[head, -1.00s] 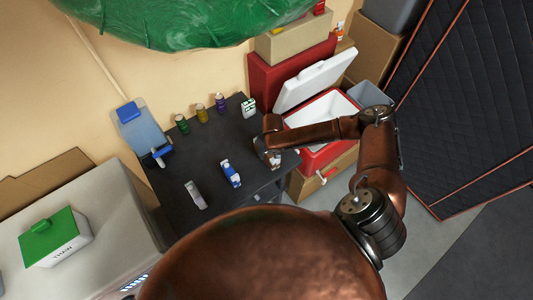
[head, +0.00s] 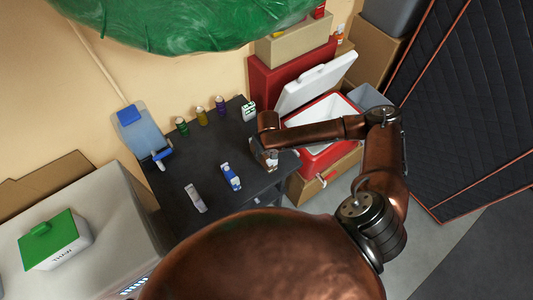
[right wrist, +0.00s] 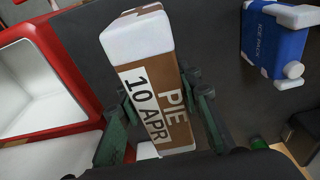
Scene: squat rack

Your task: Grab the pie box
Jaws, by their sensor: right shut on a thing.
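The pie box (right wrist: 150,85) is a brown and white carton marked "PIE 10 APR". In the right wrist view it stands between the two dark green fingers of my right gripper (right wrist: 158,108). The gripper is shut on it, with a finger at each side. In the head view my right gripper (head: 264,156) is over the right part of the dark table (head: 205,165), and the box is mostly hidden there. I cannot tell whether the box touches the table. My left gripper is not in view.
An open red and white cooler (head: 325,112) stands right of the table. A blue and white carton (head: 231,176), a pale carton (head: 195,198) and several small bottles are on the table. A blue ice-pack carton (right wrist: 275,38) shows in the right wrist view. A green-lidded box (head: 50,240) is at left.

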